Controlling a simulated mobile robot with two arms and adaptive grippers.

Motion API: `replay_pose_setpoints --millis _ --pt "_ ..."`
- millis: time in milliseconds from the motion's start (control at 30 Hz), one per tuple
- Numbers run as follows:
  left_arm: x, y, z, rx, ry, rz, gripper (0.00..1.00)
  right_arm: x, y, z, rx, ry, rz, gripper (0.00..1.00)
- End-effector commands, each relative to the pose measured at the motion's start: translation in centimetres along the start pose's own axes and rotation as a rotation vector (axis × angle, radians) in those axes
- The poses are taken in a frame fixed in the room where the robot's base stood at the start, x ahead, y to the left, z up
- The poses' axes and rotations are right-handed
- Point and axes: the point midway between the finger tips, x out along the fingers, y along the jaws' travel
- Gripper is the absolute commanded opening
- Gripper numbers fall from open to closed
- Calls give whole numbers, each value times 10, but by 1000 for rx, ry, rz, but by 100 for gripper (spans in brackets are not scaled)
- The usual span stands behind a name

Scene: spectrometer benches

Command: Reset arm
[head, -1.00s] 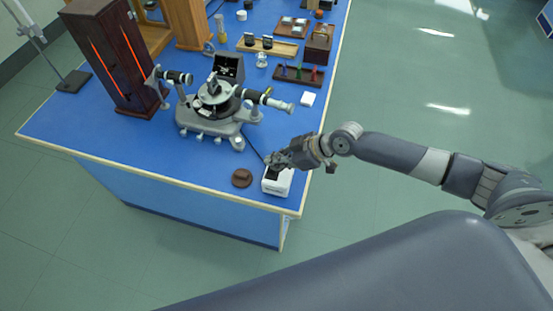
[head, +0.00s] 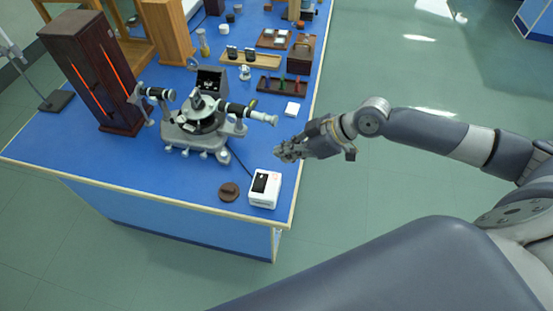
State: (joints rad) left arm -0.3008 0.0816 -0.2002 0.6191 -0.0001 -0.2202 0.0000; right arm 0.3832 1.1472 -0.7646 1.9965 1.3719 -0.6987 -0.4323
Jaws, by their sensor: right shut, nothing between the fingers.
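My right arm comes in from the right in the head view. Its gripper (head: 287,152) is shut and empty, held above the right edge of the blue bench (head: 130,168). It is up and to the right of a small white box (head: 266,188) with a dark panel on top, and apart from it. My left gripper is not in view.
A grey spectrometer (head: 200,128) stands mid-bench, with a brown disc (head: 229,191) near the front edge. A tall dark wooden cabinet (head: 90,70) with glowing red slits stands at the left. Racks and trays (head: 250,60) fill the back. Open floor (head: 400,75) lies right of the bench.

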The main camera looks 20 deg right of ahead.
Motion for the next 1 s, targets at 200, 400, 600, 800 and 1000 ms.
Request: replay_pose_setpoints --millis 200,400,600,800,1000 --pt "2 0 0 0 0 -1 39 -7 0 0 -1 0 -1 0" --pt "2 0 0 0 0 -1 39 -7 0 0 -1 0 -1 0" --pt "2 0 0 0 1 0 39 -7 0 0 -1 0 0 0" --pt "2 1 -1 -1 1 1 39 4 -18 1 -12 -6 -27 0" --pt "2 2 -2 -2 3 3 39 44 -93 5 -39 -39 -83 0"
